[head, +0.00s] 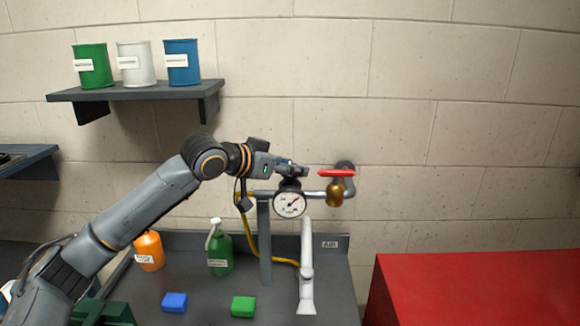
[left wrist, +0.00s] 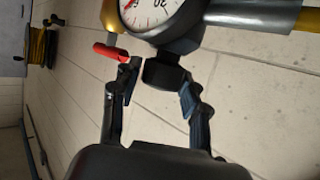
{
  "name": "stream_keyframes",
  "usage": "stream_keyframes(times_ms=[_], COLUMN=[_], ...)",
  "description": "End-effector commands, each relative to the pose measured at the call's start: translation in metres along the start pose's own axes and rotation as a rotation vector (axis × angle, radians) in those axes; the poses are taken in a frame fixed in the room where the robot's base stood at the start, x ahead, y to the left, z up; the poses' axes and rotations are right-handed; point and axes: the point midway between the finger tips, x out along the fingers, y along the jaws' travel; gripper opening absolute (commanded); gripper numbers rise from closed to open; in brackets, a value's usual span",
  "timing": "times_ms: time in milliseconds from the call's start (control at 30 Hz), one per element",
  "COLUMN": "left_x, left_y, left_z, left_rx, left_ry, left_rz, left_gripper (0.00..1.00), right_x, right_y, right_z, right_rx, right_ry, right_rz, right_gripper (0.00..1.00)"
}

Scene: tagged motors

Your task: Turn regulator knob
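The regulator knob is black and short. In the left wrist view the knob (left wrist: 163,73) sits between my finger tips, below the dark regulator body. In the head view the knob (head: 290,183) is small and partly hidden behind my gripper. The round white pressure gauge (head: 289,204) hangs just below it; the gauge also shows in the left wrist view (left wrist: 150,10). My left gripper (head: 300,170) is at the knob; in the left wrist view the gripper (left wrist: 158,82) is open, with a gap at the left finger. Contact at the right finger is unclear. My right gripper is out of view.
A red valve handle (head: 337,173) with a brass body (head: 335,195) is right beside my gripper. A yellow hose (head: 255,250) and grey post (head: 264,240) stand below. A red cabinet (head: 470,285) stands right.

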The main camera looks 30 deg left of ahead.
Motion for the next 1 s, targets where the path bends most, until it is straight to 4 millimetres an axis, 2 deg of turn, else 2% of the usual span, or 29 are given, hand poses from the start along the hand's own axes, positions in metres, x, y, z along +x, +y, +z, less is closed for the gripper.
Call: stream_keyframes(times_ms=[33, 133, 167, 567, 1000], left_x=[0.0, 0.0, 0.0, 0.0, 0.0], left_y=[0.0, 0.0, 0.0, 0.002, 0.003], left_z=[0.0, 0.0, 0.0, -0.001, -0.003], left_rx=[0.0, 0.0, 0.0, -0.027, -0.168], left_ry=[0.0, 0.0, 0.0, -0.001, 0.0], left_rz=[0.0, 0.0, 0.0, -0.065, -0.39], left_gripper=[0.28, 0.08, 0.06, 0.05, 0.05], right_x=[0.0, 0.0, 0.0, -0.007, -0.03], right_y=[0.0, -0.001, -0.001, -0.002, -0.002], right_z=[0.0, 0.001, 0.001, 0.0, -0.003], right_rx=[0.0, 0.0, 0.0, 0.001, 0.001], right_ry=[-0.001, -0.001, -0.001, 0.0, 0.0], right_rz=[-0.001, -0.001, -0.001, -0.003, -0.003], right_gripper=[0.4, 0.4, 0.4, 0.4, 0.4])
